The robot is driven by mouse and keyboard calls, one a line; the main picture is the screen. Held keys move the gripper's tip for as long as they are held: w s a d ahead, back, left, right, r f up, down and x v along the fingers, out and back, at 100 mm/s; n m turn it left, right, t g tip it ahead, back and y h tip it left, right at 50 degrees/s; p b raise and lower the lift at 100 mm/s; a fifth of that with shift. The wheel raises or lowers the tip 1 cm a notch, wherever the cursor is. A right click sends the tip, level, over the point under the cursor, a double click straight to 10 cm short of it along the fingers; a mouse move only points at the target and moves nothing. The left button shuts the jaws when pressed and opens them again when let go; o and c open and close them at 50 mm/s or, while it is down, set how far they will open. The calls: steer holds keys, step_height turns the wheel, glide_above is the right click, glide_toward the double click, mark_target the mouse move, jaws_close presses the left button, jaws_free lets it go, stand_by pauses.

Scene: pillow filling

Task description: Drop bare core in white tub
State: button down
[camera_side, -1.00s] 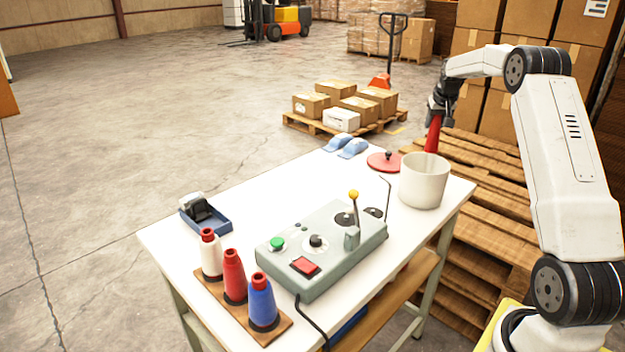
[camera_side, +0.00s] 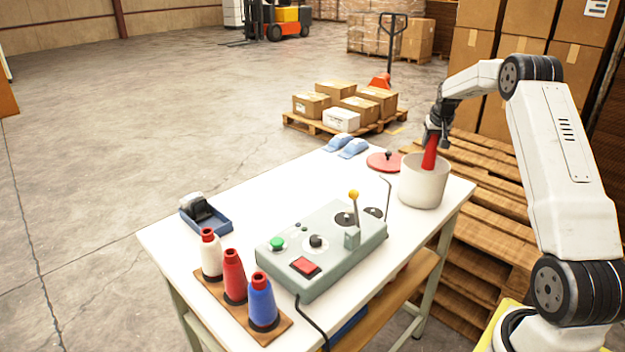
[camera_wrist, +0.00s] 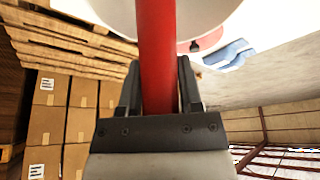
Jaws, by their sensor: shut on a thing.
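My gripper (camera_side: 437,138) is shut on a red core (camera_side: 430,154), a slim tapered piece without thread that I can see. The white tub (camera_side: 423,187) stands at the right back corner of the table. In the side view the core's lower end is inside the tub's mouth, hidden by the near wall. In the wrist view (camera_wrist: 160,95) my gripper's two fingers flank the red core (camera_wrist: 157,50), and the tub's rim (camera_wrist: 110,12) shows around its far end.
A red lid (camera_side: 384,163) with a black knob lies left of the tub, near blue gloves (camera_side: 345,145). A thin bent wire guide (camera_side: 388,200) rises close to the tub from the grey winder box (camera_side: 320,250). Three cones (camera_side: 233,277) stand in front.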

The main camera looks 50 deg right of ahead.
steer(key=shift+f, duration=1.1)
steer(key=shift+c, duration=0.9)
jaws_free()
steer(key=shift+r, duration=0.1)
steer(key=v, duration=0.7)
steer(key=shift+r, duration=0.25)
steer(key=shift+s+a, duration=0.1)
steer(key=shift+a, duration=0.05)
